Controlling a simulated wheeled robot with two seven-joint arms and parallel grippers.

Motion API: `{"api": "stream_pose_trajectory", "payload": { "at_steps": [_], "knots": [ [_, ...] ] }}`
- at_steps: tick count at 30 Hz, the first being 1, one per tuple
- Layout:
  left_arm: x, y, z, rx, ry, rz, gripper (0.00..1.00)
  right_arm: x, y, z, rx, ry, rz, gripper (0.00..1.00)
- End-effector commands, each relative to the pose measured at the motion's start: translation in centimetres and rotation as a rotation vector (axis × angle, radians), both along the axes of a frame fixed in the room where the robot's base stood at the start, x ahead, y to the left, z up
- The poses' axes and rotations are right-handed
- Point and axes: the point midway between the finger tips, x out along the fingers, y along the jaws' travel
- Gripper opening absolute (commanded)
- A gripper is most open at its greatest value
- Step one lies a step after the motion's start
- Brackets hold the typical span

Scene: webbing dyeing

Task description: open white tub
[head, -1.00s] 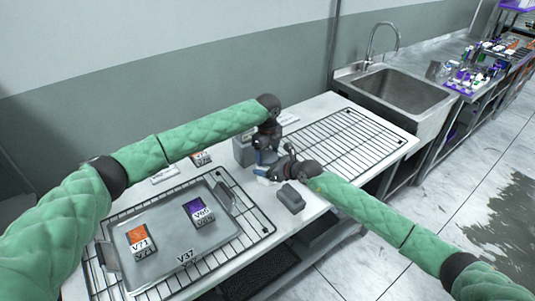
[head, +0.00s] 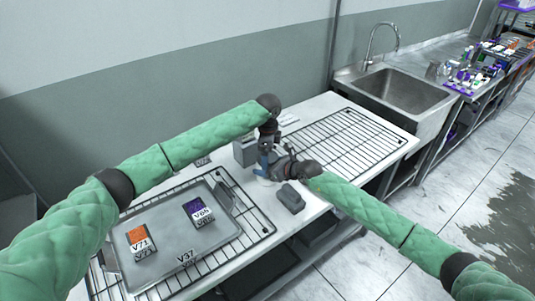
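The white tub (head: 262,181) is small in the head view and sits at the middle of the table, mostly hidden by my grippers. Only a pale bit of it shows at its lower edge. My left gripper (head: 264,160) points down over the tub from behind, with a blue part showing at its fingers. My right gripper (head: 272,168) reaches in from the right, low beside the tub. The two grippers overlap in the picture, so I cannot tell whether either is shut on the tub or its lid.
A metal tray (head: 168,252) labelled V37 lies on a wire rack at left, holding an orange V71 box (head: 139,240) and a purple box (head: 199,212). A grey block (head: 290,198) sits just in front of my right gripper. An empty rack (head: 350,140) and a sink (head: 402,97) lie right.

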Motion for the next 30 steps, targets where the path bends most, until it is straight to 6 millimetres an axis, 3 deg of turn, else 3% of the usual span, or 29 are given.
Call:
{"api": "stream_pose_trajectory", "payload": {
  "at_steps": [8, 18, 23, 30],
  "knots": [
    [0.0, 0.0, 0.3, 0.000, 0.000, 0.000, 0.91, 0.0, 0.0, 0.1, 0.001, -0.001, 0.000, 0.12],
    [0.1, 0.0, 3.9, 0.000, 0.000, -0.001, 0.91, 0.0, 0.0, 0.1, 0.001, -0.001, 0.000, 0.12],
    [0.0, 0.0, 4.7, 0.000, 0.000, -0.010, 0.87, 0.0, 0.0, 0.1, 0.001, -0.001, 0.000, 0.12],
    [0.1, 0.0, 6.4, 0.000, -0.001, -0.191, 0.87, 0.0, 0.0, 0.1, 0.001, -0.001, 0.000, 0.12]
  ]
}}
